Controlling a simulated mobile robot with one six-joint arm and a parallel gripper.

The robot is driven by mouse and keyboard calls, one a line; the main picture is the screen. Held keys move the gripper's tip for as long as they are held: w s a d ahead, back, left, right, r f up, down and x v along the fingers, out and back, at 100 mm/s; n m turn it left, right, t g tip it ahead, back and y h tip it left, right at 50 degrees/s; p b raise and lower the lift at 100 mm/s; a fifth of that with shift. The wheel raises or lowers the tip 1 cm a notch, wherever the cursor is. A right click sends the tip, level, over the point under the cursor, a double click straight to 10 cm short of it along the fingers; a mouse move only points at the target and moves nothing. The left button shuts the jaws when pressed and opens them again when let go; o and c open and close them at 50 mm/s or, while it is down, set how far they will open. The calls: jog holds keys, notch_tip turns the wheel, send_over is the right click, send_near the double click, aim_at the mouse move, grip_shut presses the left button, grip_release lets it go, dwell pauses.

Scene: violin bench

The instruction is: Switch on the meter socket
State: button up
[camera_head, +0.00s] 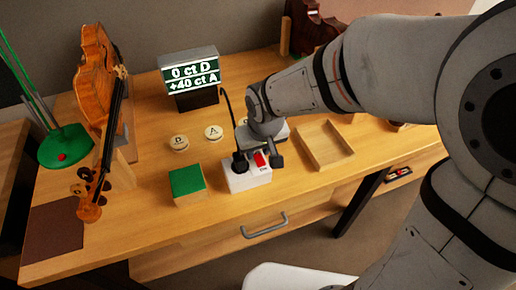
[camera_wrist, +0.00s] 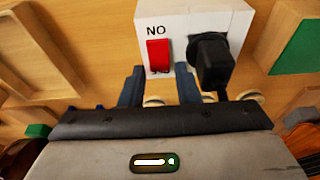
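The meter socket (camera_head: 247,181) is a white box on the bench with a red rocker switch (camera_head: 262,160) and a black plug in it. In the wrist view the socket (camera_wrist: 185,12) is at the top, with its red switch (camera_wrist: 159,56) beside the black plug (camera_wrist: 213,62). Letters reading "NO" in this view stand by the switch. My gripper (camera_head: 259,162) is over the socket, its fingers apart and empty. In the wrist view the fingertips (camera_wrist: 159,74) lie either side of the switch's near end; I cannot tell whether they touch the box. The meter (camera_head: 193,77) display is lit.
A green-topped block (camera_head: 187,182) stands just left of the socket, and an empty wooden tray (camera_head: 324,146) to its right. Two round buttons, D (camera_head: 179,142) and A (camera_head: 213,131), lie behind. A violin (camera_head: 97,75) stands at the left. A black cable rises behind the socket.

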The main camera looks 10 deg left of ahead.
aim_at(261, 163)
jog(key=v, duration=0.8)
jog(key=shift+f, duration=0.1)
jog(key=s+d+m, duration=0.3)
jog(key=d, duration=0.8)
jog(key=s+d+m+h, duration=0.1)
jog(key=s+d+m, duration=0.2)
jog(key=d, duration=0.8)
jog(key=shift+s+d+h, duration=0.3)
jog(key=shift+s+d, duration=0.1)
